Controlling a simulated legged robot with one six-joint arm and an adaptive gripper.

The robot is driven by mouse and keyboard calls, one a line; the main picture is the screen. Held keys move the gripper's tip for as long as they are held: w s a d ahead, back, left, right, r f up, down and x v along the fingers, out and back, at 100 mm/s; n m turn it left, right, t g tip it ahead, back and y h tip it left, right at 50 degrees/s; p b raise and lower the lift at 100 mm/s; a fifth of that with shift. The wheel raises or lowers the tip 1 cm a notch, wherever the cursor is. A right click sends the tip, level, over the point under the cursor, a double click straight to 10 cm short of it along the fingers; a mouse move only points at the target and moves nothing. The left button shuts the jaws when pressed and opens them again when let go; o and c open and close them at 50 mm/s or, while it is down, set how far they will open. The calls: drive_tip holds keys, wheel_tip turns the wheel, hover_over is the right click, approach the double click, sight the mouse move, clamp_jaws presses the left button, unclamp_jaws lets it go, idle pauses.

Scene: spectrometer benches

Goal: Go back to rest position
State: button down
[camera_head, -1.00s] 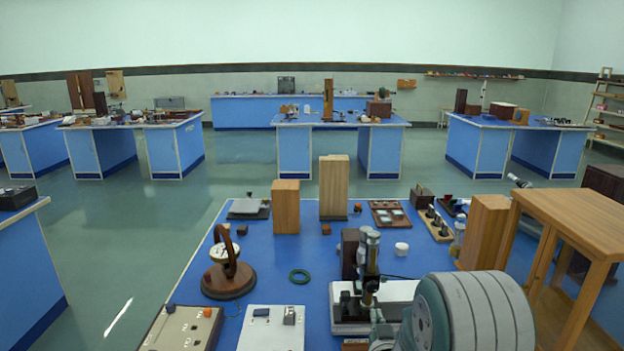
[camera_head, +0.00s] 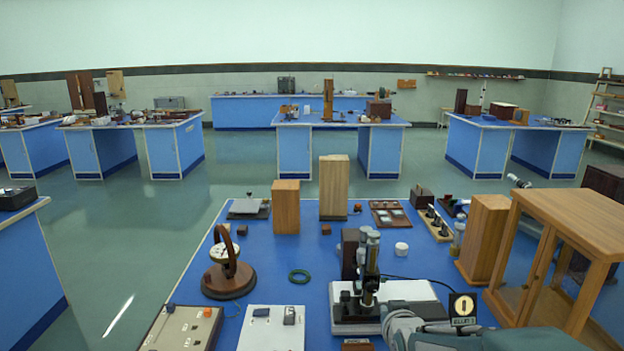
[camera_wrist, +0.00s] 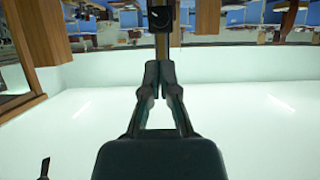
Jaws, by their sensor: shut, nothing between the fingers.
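My gripper (camera_wrist: 152,72) shows in the wrist view with its two fingers together at the tips and nothing between them. In that view the picture is upside down, with the benches at the top and the pale wall or ceiling below. In the head view my arm is low at the bottom right, over the near blue bench (camera_head: 285,255); the fingers cannot be made out there. A microscope-like instrument (camera_head: 368,270) on a white base stands just left of my arm.
A wood-framed glass case (camera_head: 570,235) and a wooden block (camera_head: 484,238) stand to the right. Open floor lies left.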

drive_tip(key=s+r+g, duration=0.2)
drive_tip(key=s+g, duration=0.1)
drive_tip(key=s, duration=1)
drive_tip(key=s+r+g, duration=0.3)
drive_tip(key=s+g, duration=0.1)
drive_tip(key=s, duration=0.9)
drive_tip(key=shift+w, duration=0.1)
